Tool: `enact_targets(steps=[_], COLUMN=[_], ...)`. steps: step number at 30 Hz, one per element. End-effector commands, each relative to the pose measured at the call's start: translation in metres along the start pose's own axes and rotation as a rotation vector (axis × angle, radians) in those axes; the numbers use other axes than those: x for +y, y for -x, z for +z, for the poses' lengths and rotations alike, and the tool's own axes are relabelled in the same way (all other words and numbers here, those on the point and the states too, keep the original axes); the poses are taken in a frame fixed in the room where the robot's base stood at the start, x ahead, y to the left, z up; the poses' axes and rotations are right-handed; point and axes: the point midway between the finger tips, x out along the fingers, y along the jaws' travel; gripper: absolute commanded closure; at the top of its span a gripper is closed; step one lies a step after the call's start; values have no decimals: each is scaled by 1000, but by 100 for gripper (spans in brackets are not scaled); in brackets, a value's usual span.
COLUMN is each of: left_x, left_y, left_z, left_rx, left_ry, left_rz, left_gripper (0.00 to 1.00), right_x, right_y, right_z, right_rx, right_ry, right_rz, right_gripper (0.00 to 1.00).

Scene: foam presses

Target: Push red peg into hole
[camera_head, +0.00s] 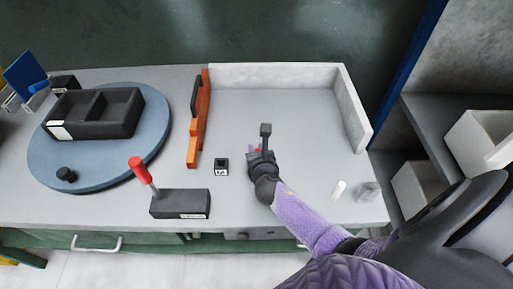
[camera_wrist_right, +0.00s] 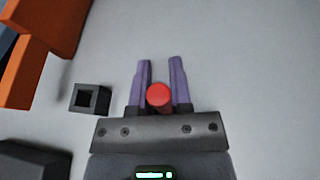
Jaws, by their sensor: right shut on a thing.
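The red peg (camera_wrist_right: 159,97) sits between the two purple fingers of my right gripper (camera_wrist_right: 160,78) in the right wrist view, seen end-on with its round red top toward the camera. In the head view my right gripper (camera_head: 257,149) is above the table, and only a bit of red shows at its fingers. The gripper is shut on the peg. A small black block with a square hole (camera_head: 221,167) stands left of the gripper, apart from the peg; it also shows in the right wrist view (camera_wrist_right: 78,97). The peg's lower end is hidden. My left gripper is not in view.
A red-handled tool (camera_head: 139,170) stands tilted at a dark block (camera_head: 180,204). An orange-and-black bar (camera_head: 199,125) lies beyond the holed block. A blue round table (camera_head: 50,155) bears a black divided tray (camera_head: 137,110). Low grey walls (camera_head: 275,75) edge the clear tabletop behind.

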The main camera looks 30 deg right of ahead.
Motion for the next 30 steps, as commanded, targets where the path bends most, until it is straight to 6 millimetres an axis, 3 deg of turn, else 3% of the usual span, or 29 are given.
enact_targets(steps=[5,6,11,12,20,30], left_x=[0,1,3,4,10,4], left_y=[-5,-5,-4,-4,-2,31], left_z=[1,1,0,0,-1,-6], left_rx=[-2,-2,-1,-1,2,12], left_ry=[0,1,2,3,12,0], left_rz=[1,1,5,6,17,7], left_gripper=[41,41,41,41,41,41], right_x=[0,0,0,0,0,0], right_y=[-2,-2,-2,-2,1,76], right_z=[-5,-5,-4,-4,-4,-1], right_rx=[0,0,0,0,1,2], right_ry=[1,1,0,0,1,0], right_rz=[0,0,0,0,0,2], right_gripper=[100,71,37,34,34,34])
